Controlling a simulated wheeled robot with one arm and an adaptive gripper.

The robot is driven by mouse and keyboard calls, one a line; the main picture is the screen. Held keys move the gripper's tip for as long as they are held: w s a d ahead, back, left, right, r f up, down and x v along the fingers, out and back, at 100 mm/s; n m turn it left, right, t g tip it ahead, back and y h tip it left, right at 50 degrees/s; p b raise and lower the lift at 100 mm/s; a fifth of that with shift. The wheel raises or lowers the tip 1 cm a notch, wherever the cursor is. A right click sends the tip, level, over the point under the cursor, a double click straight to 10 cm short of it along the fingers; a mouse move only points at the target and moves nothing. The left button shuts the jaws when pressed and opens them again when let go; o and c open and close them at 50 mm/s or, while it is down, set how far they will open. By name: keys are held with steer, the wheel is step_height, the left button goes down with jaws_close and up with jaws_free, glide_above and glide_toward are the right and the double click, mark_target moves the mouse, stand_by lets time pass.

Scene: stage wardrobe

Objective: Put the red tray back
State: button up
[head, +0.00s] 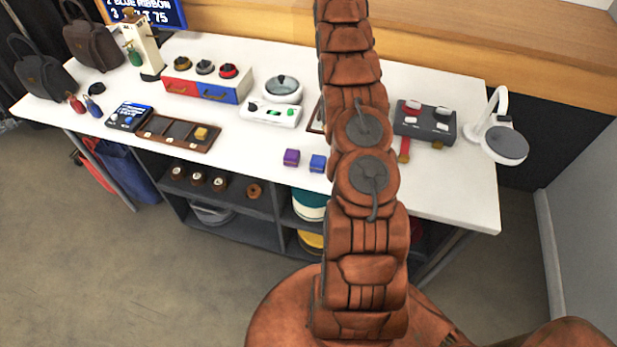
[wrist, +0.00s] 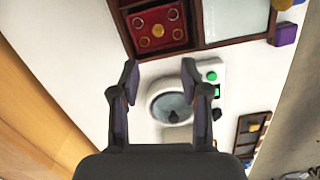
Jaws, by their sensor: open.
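In the wrist view a red tray (wrist: 144,42) holding several small ring-like items lies in the left compartment of a dark wood-framed case (wrist: 196,22). The compartment to its right shows a pale, bare surface. My gripper (wrist: 160,72) is open and empty, its fingertips apart and just below the case's near edge in the picture. Its height above the table cannot be told. In the head view my arm hides the gripper and the red tray; only a thin edge of the case (head: 314,116) shows left of the arm.
Purple (head: 291,157) and blue (head: 317,163) blocks sit near the table's front edge. A grey button box (head: 425,121) and lamp (head: 503,144) stand right.

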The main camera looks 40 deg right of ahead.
steer(key=s+a+r+m, duration=0.1)
steer(key=s+a+r, duration=0.25)
steer(key=a, duration=0.45)
steer(key=s+a+r+m, duration=0.1)
steer(key=s+a+r, duration=0.3)
steer(key=a, duration=0.5)
steer(key=s+a+r, duration=0.2)
steer(key=a+r, duration=0.3)
steer(key=a, duration=0.3)
steer(key=s+a+f+m, duration=0.1)
steer(key=s+a+f, duration=0.1)
steer(key=s+a, duration=0.4)
steer(key=s+a+f+m, duration=0.1)
steer(key=s+a, duration=0.5)
steer(key=s, duration=0.8)
steer(key=s+a+f, duration=0.4)
steer(key=s+a, duration=0.2)
steer(key=s, duration=0.4)
steer(key=shift+s+m+g+y, duration=0.3)
steer(key=shift+s+m, duration=0.05)
steer(key=shift+m, duration=0.05)
